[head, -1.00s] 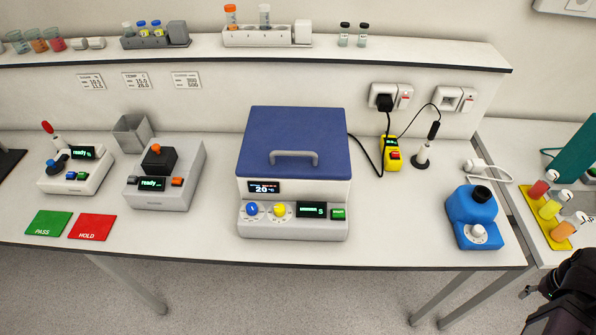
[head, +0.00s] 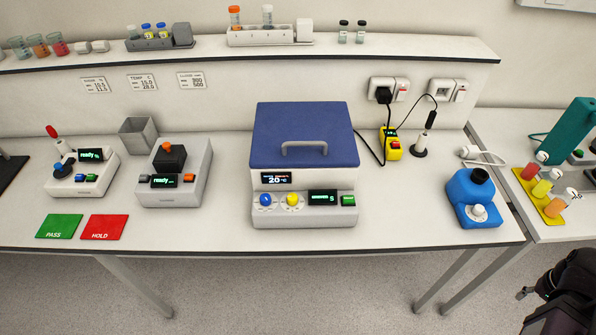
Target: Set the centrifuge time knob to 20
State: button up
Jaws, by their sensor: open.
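The centrifuge (head: 303,165) stands mid-bench with its blue lid (head: 306,120) shut. Its front panel has a blue knob (head: 265,200) at left and a yellow knob (head: 292,199) beside it. A display (head: 279,177) above the knobs reads about 20 °C. A second display (head: 323,197) to the right shows a bar and what looks like a 5, with a green button (head: 348,200) beside it. Which knob sets time is too small to read. My gripper (head: 523,294) is at the lower right, well away from the centrifuge, open and partly cut off by the frame edge.
A blue device with a white dial (head: 473,198) stands right of the centrifuge. Two small instruments (head: 85,172) and (head: 174,174) stand left, with green PASS (head: 59,226) and red HOLD (head: 104,227) mats before them. The bench front around the centrifuge is clear.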

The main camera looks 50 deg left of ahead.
aim_at(292, 200)
jog(key=k, duration=2.15)
jog(key=u, duration=1.05)
jog(key=i, duration=1.05)
jog(key=u, duration=0.05)
